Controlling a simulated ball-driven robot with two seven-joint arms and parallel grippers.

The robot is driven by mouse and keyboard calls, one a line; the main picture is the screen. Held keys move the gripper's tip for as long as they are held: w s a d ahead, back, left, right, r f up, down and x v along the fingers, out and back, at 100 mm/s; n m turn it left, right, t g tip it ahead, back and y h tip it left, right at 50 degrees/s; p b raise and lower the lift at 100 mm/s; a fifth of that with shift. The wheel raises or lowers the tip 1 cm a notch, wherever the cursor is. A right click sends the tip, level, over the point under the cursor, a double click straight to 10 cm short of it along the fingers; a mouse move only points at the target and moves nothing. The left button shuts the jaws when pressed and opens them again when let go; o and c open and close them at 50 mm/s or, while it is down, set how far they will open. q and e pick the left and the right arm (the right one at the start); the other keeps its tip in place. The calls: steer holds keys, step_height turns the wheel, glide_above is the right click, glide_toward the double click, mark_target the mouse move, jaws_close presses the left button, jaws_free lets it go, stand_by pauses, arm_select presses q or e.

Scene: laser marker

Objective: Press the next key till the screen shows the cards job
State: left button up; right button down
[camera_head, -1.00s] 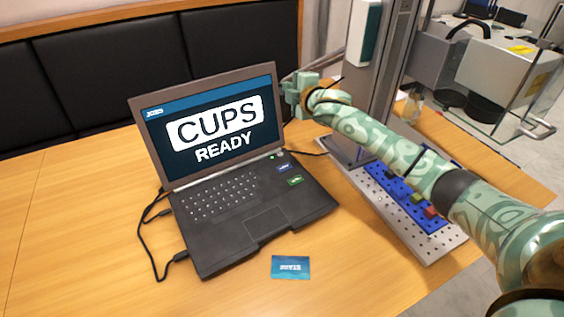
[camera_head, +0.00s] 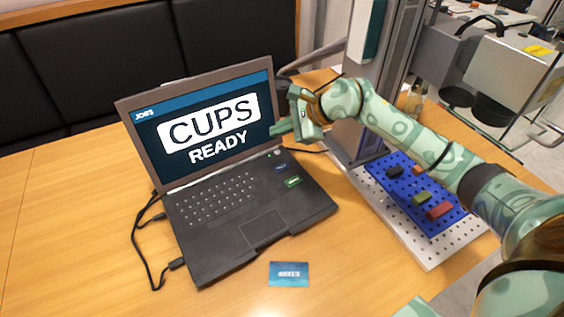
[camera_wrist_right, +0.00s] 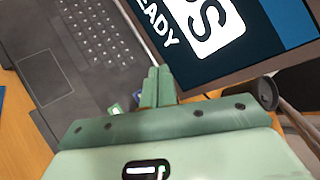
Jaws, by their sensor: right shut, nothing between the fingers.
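The laptop (camera_head: 240,205) stands open on the table. Its screen (camera_head: 205,125) reads "CUPS READY" under a blue bar marked "JOBS". A blue key (camera_head: 281,167) and a green key (camera_head: 292,181) sit at the right of its keyboard deck; their labels are too small to read. My right gripper (camera_head: 274,131) is shut and empty, in front of the screen's right edge and above the keys. In the right wrist view its closed fingers (camera_wrist_right: 159,75) point toward the screen's lower edge, and the green key (camera_wrist_right: 115,109) is partly hidden beside them. My left gripper is not in view.
A blue card (camera_head: 289,274) lies on the table in front of the laptop. A perforated plate (camera_head: 428,248) with a blue bed (camera_head: 400,190) and several small blocks stands right, beside a grey column. Cables run along the laptop's left side. The table's left part is clear.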

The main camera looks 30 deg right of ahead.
mark_target(286, 168)
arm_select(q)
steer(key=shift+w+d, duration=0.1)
arm_select(e)
steer(key=shift+s+d+f+h, duration=0.2)
steer(key=shift+d+f+h, duration=0.45)
steer(key=shift+d, duration=0.2)
